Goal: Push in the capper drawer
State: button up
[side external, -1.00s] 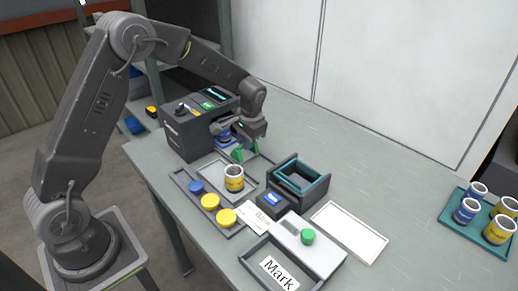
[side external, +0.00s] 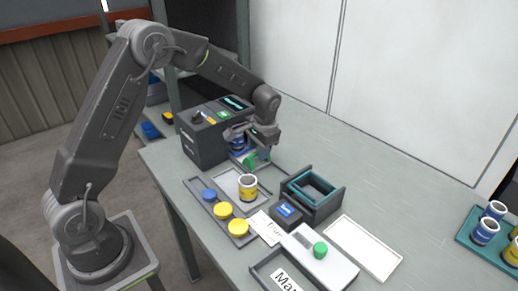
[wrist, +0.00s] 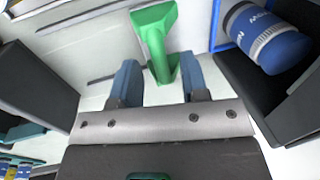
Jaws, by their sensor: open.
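The capper (side external: 203,143) is a dark box with a small screen on top, at the back left of the bench. A blue-labelled can (side external: 238,143) stands at its front, and also shows in the wrist view (wrist: 268,42) beside a blue-edged part of the drawer (wrist: 216,25). The green handle (side external: 252,161) is in front of the can. In the wrist view the handle (wrist: 155,40) reaches between the blue fingers of my gripper (wrist: 159,75), which are open with gaps on both sides. In the side view my gripper (side external: 262,153) is low at the handle and partly hides the drawer.
A yellow-labelled can (side external: 248,187) stands on a pale tray near the handle. A grey rack (side external: 240,238) holds a blue and two yellow lids. A dark open box (side external: 322,211) stands to the right. A white tray (side external: 362,248) and a teal tray with cans (side external: 467,240) lie farther right.

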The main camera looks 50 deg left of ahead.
notch_tip(320, 180, up, 13)
jog(key=d, duration=0.2)
jog(key=shift+d, duration=0.3)
jog(key=shift+d, duration=0.15)
jog(key=shift+c, duration=0.7)
jog(key=d+f+y, duration=0.1)
jog(key=d+y, duration=0.1)
jog(key=d, duration=0.1)
jog(key=d+f+y, duration=0.1)
jog(key=d+f, duration=0.1)
jog(key=d, duration=0.1)
jog(key=d+f+y, duration=0.2)
jog(key=d, duration=0.1)
jog(key=shift+w+d+y, duration=0.1)
jog(key=shift+d+y, duration=0.1)
jog(key=shift+y, duration=0.1)
grip_shut()
jog(key=x, duration=0.9)
jog(key=shift+a+f, duration=0.15)
jog(key=shift+f, duration=0.25)
jog(key=shift+a+f, duration=0.2)
jog(key=shift+a, duration=0.8)
jog(key=shift+a+f, duration=0.15)
jog(key=shift+a, duration=0.8)
